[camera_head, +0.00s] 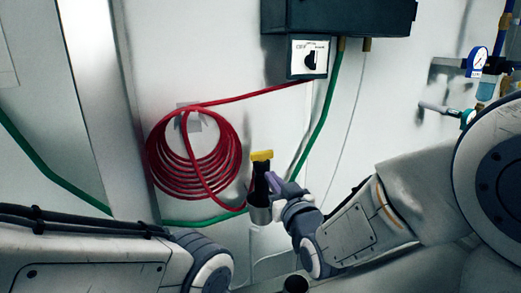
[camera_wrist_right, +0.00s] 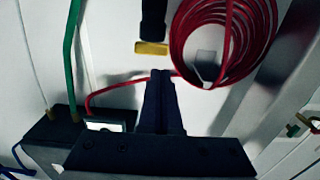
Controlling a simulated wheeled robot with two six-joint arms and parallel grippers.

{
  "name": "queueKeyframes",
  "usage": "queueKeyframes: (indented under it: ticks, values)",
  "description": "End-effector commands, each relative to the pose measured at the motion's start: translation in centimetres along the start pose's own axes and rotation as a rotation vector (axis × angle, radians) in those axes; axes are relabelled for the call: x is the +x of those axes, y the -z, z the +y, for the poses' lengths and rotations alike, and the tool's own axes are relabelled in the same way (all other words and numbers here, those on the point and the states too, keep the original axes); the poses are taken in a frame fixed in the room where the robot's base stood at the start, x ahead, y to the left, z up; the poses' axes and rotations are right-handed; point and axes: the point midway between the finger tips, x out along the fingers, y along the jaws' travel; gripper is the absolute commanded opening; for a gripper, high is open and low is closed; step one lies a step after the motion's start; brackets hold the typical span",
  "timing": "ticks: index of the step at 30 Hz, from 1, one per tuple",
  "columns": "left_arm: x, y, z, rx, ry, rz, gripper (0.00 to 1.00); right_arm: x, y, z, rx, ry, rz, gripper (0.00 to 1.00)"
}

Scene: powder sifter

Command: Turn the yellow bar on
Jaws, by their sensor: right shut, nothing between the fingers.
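The yellow bar (camera_head: 262,156) sits crosswise on top of a black cylinder, with a silver cylinder (camera_head: 260,213) lower down, in front of the white wall. In the right wrist view, which looks upside down, the yellow bar (camera_wrist_right: 152,48) lies across the end of the black cylinder (camera_wrist_right: 153,18). My right gripper (camera_head: 270,179) is beside the black cylinder, just below and right of the bar. Its fingers (camera_wrist_right: 161,74) are shut and empty, pointing toward the bar with a small gap in that view. Contact cannot be judged. My left gripper is out of view.
A red coiled hose (camera_head: 195,155) hangs on the wall left of the bar. A dark box (camera_head: 340,17) with an OFF-marked switch (camera_head: 309,60) is above. A green hose (camera_head: 323,130) runs down behind my gripper. A gauge (camera_head: 477,58) is at upper right.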

Motion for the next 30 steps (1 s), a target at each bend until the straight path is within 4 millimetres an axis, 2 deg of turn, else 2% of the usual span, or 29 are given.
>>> queueKeyframes:
  ticks: [1,9,15,21,25,30]
  values:
    - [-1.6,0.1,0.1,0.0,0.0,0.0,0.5,0.2,0.6,0.0,0.0,0.0,-0.007,0.0]
    - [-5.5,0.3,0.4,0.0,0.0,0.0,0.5,0.6,0.5,0.0,0.0,0.002,-0.007,0.0]
    - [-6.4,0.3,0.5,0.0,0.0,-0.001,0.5,5.0,0.1,0.0,0.0,0.002,-0.002,0.0]
    - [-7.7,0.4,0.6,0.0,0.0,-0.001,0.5,8.1,0.1,0.0,0.0,0.002,-0.001,0.0]
    - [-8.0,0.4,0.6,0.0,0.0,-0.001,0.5,9.2,0.0,0.0,0.0,0.002,-0.001,0.0]
    - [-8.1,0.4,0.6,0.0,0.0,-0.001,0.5,9.6,-0.1,-0.1,0.0,0.002,-0.001,0.0]
